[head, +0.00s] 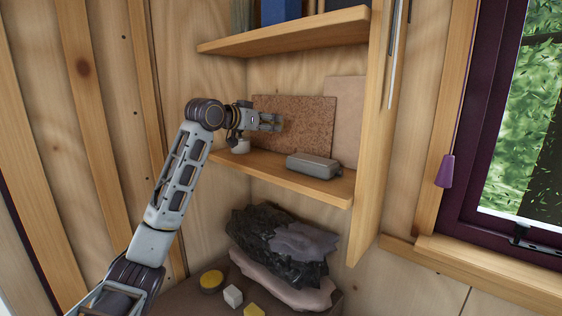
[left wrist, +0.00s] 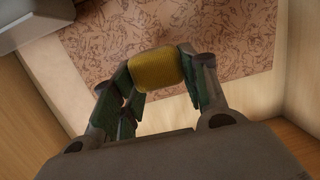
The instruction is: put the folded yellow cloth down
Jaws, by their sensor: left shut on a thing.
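My left gripper (head: 271,122) reaches over the middle shelf (head: 265,166), in front of a brown speckled board. In the left wrist view the gripper (left wrist: 163,72) is shut on the folded yellow cloth (left wrist: 156,70), a small ribbed bundle held between its two fingertips. The cloth cannot be made out in the head view. The held cloth appears against the speckled board in the left wrist view; the gap between them is unclear. My right gripper is in neither view.
A grey case (head: 312,166) sits on the shelf to the right of the gripper. A small white object (head: 240,146) stands below the wrist. The brown board (head: 305,119) leans at the back. An upper shelf (head: 290,35) hangs above. Dark crumpled material (head: 280,245) lies below.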

